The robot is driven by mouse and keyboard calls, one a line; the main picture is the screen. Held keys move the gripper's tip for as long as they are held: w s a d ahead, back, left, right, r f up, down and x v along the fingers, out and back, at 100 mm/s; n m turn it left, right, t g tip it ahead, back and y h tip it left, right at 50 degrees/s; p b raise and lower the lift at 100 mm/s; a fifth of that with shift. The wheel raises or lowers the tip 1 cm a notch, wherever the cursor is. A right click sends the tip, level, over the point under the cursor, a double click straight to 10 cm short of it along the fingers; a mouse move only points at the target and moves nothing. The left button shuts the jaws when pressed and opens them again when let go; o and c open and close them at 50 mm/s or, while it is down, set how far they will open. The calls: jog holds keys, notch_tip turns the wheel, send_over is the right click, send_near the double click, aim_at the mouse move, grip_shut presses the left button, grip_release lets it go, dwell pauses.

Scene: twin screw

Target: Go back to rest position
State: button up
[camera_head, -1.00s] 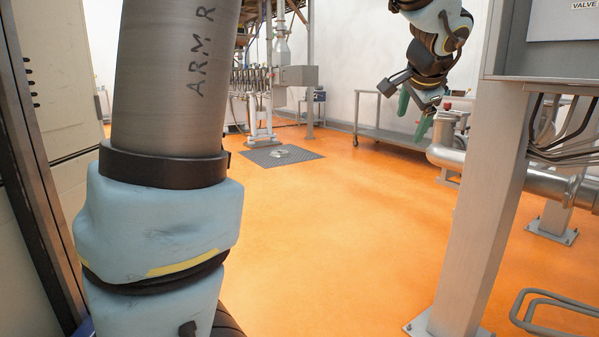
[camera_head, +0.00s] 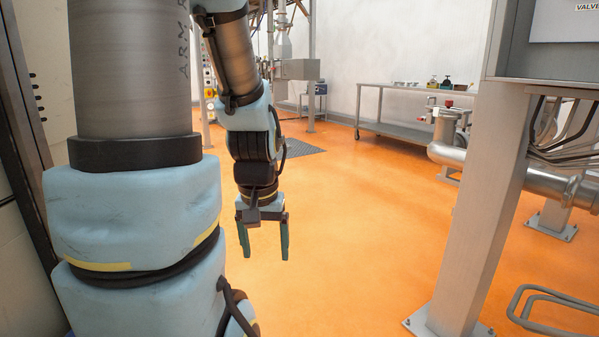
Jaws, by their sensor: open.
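My gripper (camera_head: 264,252) hangs in the left-centre of the head view with its two green fingers pointing down. The fingers are apart and nothing shows between them. It is above the orange floor, clear of any object that I can see. My arm comes down behind its large grey and light-blue lower links, which fill the left side of the view and hide what lies behind them.
A grey steel post (camera_head: 478,200) with a control cabinet stands at the right, near a pipe (camera_head: 540,178). A metal cart (camera_head: 385,127) with small items stands by the back wall. The orange floor (camera_head: 360,230) in the middle is clear.

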notch_tip(320, 180, up, 22)
jog(key=p, duration=2)
jog(key=shift+f, duration=0.15)
jog(key=shift+c, duration=0.3)
